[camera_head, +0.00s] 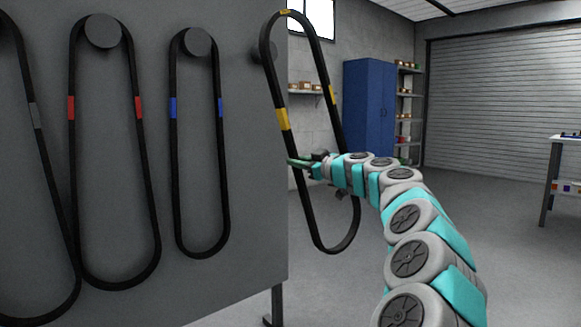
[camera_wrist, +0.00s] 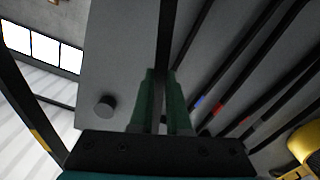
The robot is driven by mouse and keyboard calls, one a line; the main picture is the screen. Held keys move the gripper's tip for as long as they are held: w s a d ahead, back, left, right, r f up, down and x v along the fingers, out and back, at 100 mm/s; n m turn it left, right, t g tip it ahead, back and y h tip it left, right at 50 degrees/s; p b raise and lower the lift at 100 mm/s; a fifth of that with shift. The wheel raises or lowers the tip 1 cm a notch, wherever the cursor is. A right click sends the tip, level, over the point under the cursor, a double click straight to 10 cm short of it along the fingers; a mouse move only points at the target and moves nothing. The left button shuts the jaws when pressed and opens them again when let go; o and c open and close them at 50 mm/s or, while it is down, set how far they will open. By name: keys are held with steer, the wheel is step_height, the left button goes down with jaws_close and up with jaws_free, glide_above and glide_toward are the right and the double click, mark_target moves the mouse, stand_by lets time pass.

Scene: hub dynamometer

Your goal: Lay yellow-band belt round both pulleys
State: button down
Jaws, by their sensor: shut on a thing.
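The yellow-band belt (camera_head: 283,120) is a long black loop with yellow marks, hanging tilted at the board's right edge. My gripper (camera_head: 298,163) is shut on its left strand below the yellow mark. In the wrist view, my green fingers (camera_wrist: 163,85) close on a black strand (camera_wrist: 162,40) of the belt. Another strand with a yellow mark (camera_wrist: 38,138) runs down the left side there. A round peg (camera_wrist: 104,106) on the board shows bare in the wrist view, with the belt apart from it. I cannot make out the two pulleys.
The grey board (camera_head: 240,270) holds a blue-marked belt (camera_head: 174,150), a red-marked belt (camera_head: 72,150) and a grey-marked belt (camera_head: 40,150). A blue cabinet (camera_head: 369,105) and a table (camera_head: 567,138) stand beyond open floor. A yellow object (camera_wrist: 305,145) shows at the wrist view's right edge.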

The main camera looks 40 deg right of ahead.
steer(key=s+d+f+n+b, duration=0.2)
steer(key=s+d+n+b, duration=0.2)
steer(key=d+n+b, duration=0.2)
steer(key=shift+d+f+n+b, duration=0.25)
steer(key=shift+n+b, duration=0.9)
steer(key=shift+n, duration=1.15)
